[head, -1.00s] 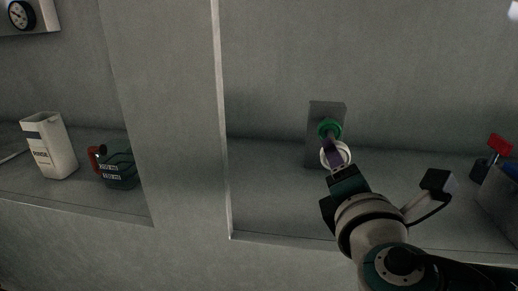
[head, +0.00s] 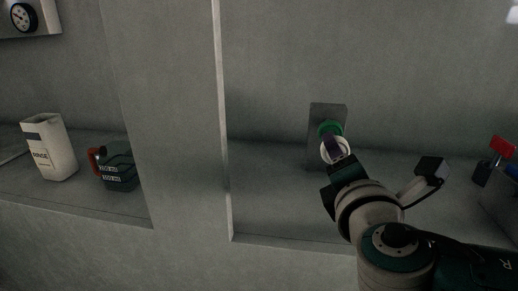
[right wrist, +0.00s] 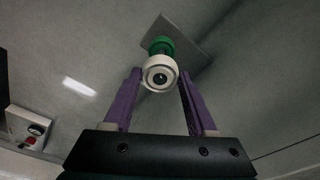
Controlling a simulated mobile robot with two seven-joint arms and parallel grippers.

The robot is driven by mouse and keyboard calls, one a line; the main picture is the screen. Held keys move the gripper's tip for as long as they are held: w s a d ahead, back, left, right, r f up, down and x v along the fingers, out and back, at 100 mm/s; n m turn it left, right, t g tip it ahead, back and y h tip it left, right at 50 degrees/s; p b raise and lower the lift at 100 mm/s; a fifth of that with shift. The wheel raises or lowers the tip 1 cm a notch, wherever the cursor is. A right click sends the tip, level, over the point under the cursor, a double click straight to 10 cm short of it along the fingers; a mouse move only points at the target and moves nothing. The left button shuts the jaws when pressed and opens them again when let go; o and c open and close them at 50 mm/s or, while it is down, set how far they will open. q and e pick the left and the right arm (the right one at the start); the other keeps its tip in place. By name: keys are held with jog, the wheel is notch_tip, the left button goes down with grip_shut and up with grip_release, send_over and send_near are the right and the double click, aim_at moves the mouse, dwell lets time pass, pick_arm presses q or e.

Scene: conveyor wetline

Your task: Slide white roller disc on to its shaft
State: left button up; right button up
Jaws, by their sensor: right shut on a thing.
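The white roller disc (head: 345,148) is between the purple fingers of my right gripper (head: 334,149), which is shut on it. In the right wrist view the disc (right wrist: 149,75) sits between the fingertips of the gripper (right wrist: 160,77), its face with a dark centre turned to the camera. Just behind it is a green round part (head: 330,127) on an upright grey plate (head: 327,108); the green part (right wrist: 160,45) looks in line with the disc. Whether the disc is around the shaft or only in front of it, I cannot tell. My left gripper is not in view.
A wall panel (head: 180,120) stands left of the work bay. Beyond it are a white rinse carton (head: 52,150) and a dark jug (head: 119,172). A red-topped item (head: 501,147) is at the far right. The ledge beside the plate is clear.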

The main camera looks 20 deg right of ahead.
jog(key=shift+b+x, duration=0.6)
jog(key=shift+x, duration=0.9)
dwell(0.7)
jog(key=o, duration=1.4)
jog(key=shift+d, duration=0.15)
jog(key=shift+s, duration=0.1)
jog(key=p+v, duration=0.3)
jog(key=v, duration=0.7)
jog(key=shift+r, duration=0.15)
